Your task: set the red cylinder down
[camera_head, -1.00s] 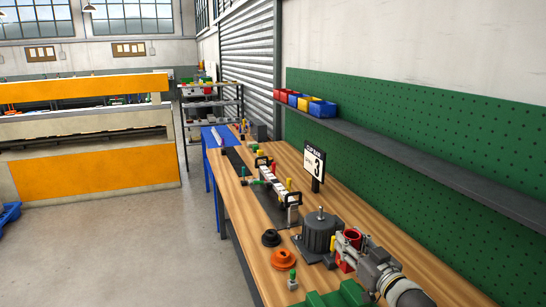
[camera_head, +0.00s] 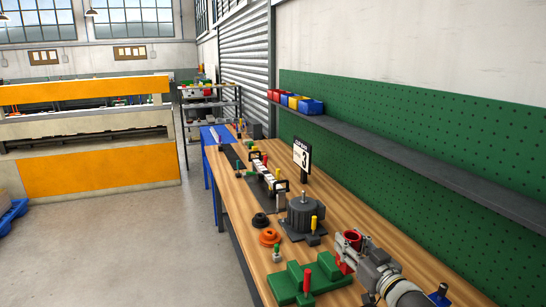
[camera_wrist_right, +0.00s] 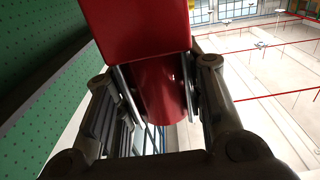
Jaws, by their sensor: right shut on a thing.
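The red cylinder (camera_head: 352,236) is in my right gripper (camera_head: 348,249), above the wooden bench on the right of the head view. Its open round top shows there, and a red part shows below the fingers. In the right wrist view, the red cylinder (camera_wrist_right: 162,92) sits between the two fingers of my right gripper (camera_wrist_right: 160,100), with a flat red face above it. The fingers hide part of its sides. My left gripper is not in view.
A green fixture (camera_head: 325,280) with an upright red pin (camera_head: 307,281) lies left of the gripper. Behind it stand a dark grey motor-like housing (camera_head: 303,215), an orange part (camera_head: 269,237) and a black part (camera_head: 260,219). Bare wood (camera_head: 390,245) shows to the right.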

